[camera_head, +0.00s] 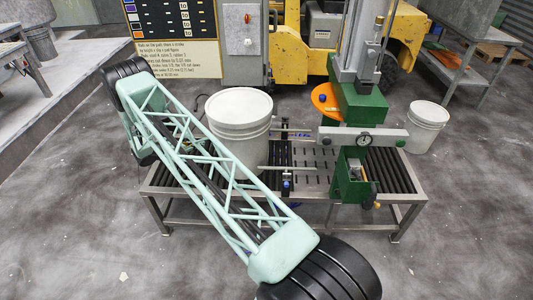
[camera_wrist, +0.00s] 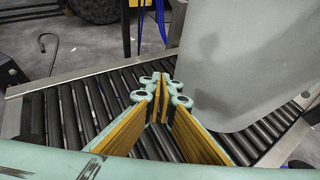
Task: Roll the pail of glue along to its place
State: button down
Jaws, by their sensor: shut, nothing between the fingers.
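The large white pail (camera_head: 245,130) stands upright on the left part of the roller conveyor (camera_head: 405,180). In the wrist view the pail (camera_wrist: 245,65) fills the upper right as a grey wall, its lower edge over the rollers. My gripper (camera_wrist: 162,82) is shut and empty, its yellow-lined fingers meeting at the tips above the rollers, just left of the pail. I cannot tell whether they touch it. In the head view my gripper is hidden behind my arm and the pail. The green press (camera_head: 355,105) stands over the conveyor to the pail's right.
A bar with a round gauge (camera_head: 365,139) crosses the press front. Thin rods and a blue-marked fitting (camera_head: 287,184) lie between pail and press. An orange disc (camera_head: 326,101) is on the press. Another white pail (camera_head: 427,126) stands on the floor at right.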

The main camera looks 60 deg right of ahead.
jog(key=s+d+f, duration=0.2)
jog(key=s+f, duration=0.1)
jog(key=f, duration=0.1)
jog(key=shift+s+f+p, duration=0.2)
jog(key=shift+s+p, duration=0.1)
jog(key=shift+p, duration=0.1)
jog(key=shift+s+d, duration=0.55)
jog(key=shift+s, duration=0.25)
jog(key=shift+s+d, duration=0.6)
jog(key=shift+s, duration=0.25)
jog(key=shift+s+d, duration=0.55)
jog(key=shift+s, duration=0.25)
jog(key=shift+s+d, duration=0.55)
jog(key=shift+s, duration=0.3)
jog(key=shift+s+d, duration=0.55)
jog(key=shift+s, duration=0.25)
jog(key=shift+s+d, duration=0.55)
jog(key=shift+s, duration=0.4)
